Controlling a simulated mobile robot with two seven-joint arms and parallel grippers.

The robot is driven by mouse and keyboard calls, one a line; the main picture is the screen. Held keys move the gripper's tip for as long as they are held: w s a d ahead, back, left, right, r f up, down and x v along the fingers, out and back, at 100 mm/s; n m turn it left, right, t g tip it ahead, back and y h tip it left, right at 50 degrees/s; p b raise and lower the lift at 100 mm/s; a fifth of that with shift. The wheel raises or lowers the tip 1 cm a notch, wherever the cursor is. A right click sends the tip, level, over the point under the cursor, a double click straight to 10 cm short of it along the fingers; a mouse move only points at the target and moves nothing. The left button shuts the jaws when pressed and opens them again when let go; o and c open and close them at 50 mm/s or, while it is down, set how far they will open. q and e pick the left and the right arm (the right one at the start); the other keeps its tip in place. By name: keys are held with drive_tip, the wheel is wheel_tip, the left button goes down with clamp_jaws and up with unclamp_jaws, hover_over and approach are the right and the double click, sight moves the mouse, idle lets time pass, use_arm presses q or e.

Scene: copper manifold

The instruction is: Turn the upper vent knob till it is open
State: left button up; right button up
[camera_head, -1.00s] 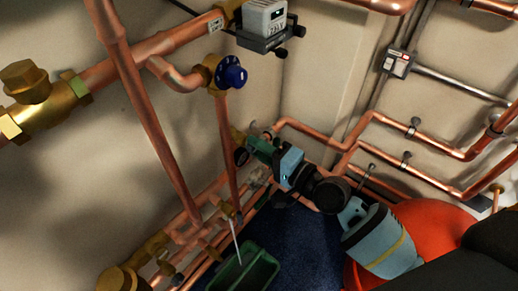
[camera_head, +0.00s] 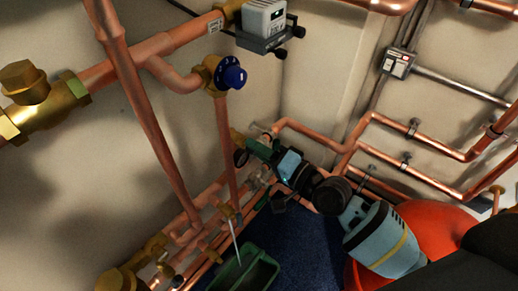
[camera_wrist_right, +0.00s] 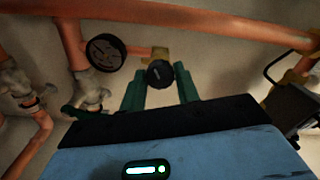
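My right gripper (camera_head: 257,148) reaches in from the lower right of the head view, with green fingers at the pipework by the wall. In the right wrist view a small round black knob (camera_wrist_right: 160,73) on a brass fitting sits between the two fingertips (camera_wrist_right: 161,78). The fingers stand apart, one on each side, and their gap matches the knob's width, so they look closed on it. In the head view the knob is hidden by the gripper. I cannot read whether the vent is open. My left gripper is not in view.
Copper pipes run around the gripper. A blue-dialled valve (camera_head: 231,74) and a grey meter (camera_head: 264,20) are above. A green tray (camera_head: 247,268) and red vessel (camera_head: 432,222) are below.

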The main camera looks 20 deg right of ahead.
drive_tip(key=o, duration=0.4)
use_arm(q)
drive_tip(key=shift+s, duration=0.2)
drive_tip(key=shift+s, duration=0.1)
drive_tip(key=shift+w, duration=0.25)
use_arm(e)
drive_tip(key=v, duration=0.7)
drive_tip(key=shift+s+d, duration=0.25)
drive_tip(key=shift+s, duration=0.1)
